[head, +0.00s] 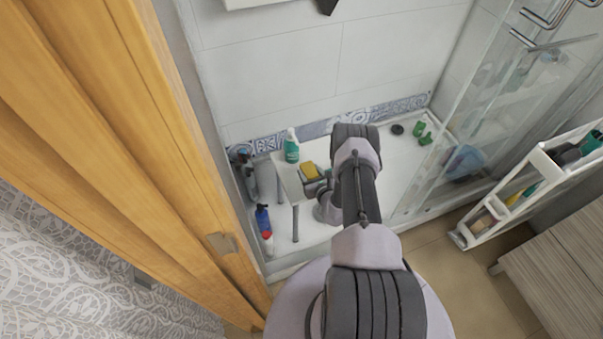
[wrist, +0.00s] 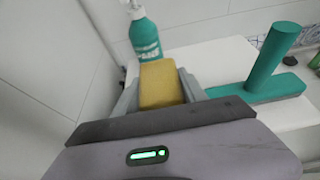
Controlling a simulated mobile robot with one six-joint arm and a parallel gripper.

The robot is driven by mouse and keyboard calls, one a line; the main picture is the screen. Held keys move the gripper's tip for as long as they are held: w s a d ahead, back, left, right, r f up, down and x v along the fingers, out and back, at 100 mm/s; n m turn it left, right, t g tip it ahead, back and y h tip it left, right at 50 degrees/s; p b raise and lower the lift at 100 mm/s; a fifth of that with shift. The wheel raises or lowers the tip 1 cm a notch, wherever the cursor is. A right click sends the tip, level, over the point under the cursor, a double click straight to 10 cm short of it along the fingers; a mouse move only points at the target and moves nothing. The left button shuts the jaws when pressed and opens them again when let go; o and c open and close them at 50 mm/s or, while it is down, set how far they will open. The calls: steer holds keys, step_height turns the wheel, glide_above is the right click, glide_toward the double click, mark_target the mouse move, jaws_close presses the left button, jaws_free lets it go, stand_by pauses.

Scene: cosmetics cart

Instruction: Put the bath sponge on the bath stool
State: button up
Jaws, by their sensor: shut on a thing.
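The yellow bath sponge (head: 309,171) is between the fingers of my gripper (head: 317,184), at the right edge of the white bath stool (head: 288,183) in the shower. In the wrist view the sponge (wrist: 160,84) sits between both grey fingers of my gripper (wrist: 160,95), which is shut on it. The white stool top (wrist: 212,58) spreads behind and to the right of the sponge there. I cannot tell whether the sponge touches the stool. My arm hides part of the space right of the stool in the head view.
A green bottle (head: 291,147) stands on the stool's far part; it also shows behind the sponge (wrist: 144,36). A green T-shaped thing (wrist: 262,82) is at the right. Blue (head: 262,218) and other bottles stand left of the stool. A white cart (head: 530,190) is at the right.

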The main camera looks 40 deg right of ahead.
mark_target(300, 166)
steer(key=w, duration=0.1)
steer(key=w+b, duration=0.1)
steer(key=w, duration=0.1)
steer(key=w+a+f, duration=0.1)
steer(key=w, duration=0.1)
steer(key=shift+b, duration=0.35)
step_height(300, 166, down, 3)
steer(key=shift+s+f+b, duration=0.15)
steer(key=shift+f+b, duration=0.05)
steer(key=shift+b, duration=0.8)
steer(key=shift+r, duration=0.25)
steer(key=shift+f, duration=0.2)
steer(key=o, duration=1.5)
steer(key=shift+r, duration=0.1)
